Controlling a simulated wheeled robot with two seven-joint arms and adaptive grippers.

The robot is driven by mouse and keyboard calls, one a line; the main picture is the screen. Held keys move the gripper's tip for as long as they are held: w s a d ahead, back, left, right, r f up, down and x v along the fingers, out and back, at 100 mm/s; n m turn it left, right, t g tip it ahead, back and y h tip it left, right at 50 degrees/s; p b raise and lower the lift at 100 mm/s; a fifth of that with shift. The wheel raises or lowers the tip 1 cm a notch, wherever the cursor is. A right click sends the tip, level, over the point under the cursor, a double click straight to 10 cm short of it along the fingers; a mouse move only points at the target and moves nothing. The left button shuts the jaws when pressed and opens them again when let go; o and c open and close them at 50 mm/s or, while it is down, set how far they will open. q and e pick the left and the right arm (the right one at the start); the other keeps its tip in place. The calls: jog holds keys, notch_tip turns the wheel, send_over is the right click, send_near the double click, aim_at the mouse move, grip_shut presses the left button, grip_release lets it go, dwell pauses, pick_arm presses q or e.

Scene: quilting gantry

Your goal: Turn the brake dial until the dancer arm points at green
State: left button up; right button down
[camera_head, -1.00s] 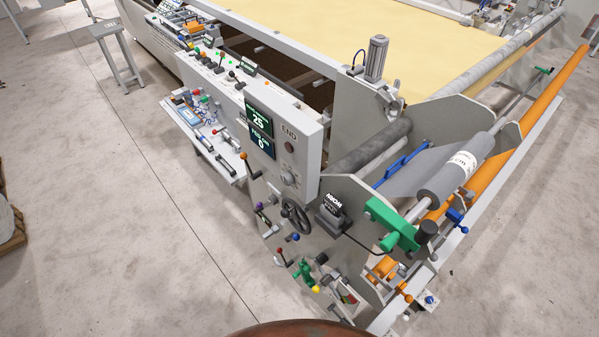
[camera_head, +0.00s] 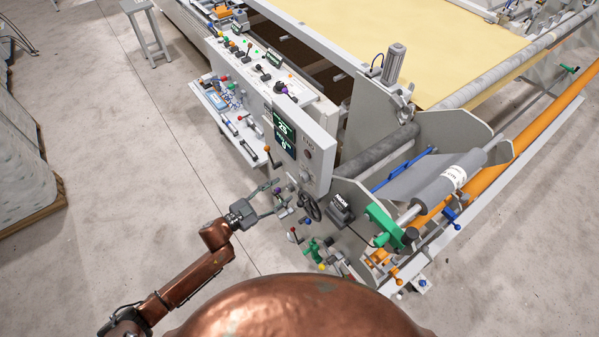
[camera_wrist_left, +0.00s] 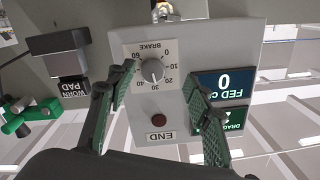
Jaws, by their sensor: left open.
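The brake dial (camera_wrist_left: 152,70) is a grey knob on the control panel, with a numbered scale marked BRAKE, upside down in the left wrist view. It also shows small in the head view (camera_head: 305,172), below the screens. My left gripper (camera_head: 278,197) is open in front of the machine's end. In the left wrist view its fingers (camera_wrist_left: 160,74) are spread either side of the dial, with nothing held; contact is not visible. I cannot make out the dancer arm or its green mark for certain. My right gripper is not in view.
A red button (camera_wrist_left: 159,119) and the END label sit close to the dial. A black handwheel (camera_head: 310,207), small levers and the black WORN PAD box (camera_head: 341,208) are nearby.

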aim_at(302, 179)
pick_arm(q)
jog(key=shift+h, duration=0.3)
jog(key=w+d, duration=0.1)
jog(key=d, duration=0.1)
jog(key=w+d+r+p, duration=0.1)
jog(key=d, duration=0.1)
jog(key=w+d+r, duration=0.1)
jog(key=d, duration=0.1)
jog(key=shift+w+d+r+p, duration=0.1)
jog(key=shift+w+d+p, duration=0.1)
jog(key=shift+d+p, duration=0.2)
jog(key=shift+w+d, duration=0.25)
jog(key=shift+d, duration=0.05)
jog(key=shift+m, duration=0.3)
jog(key=c, duration=1.2)
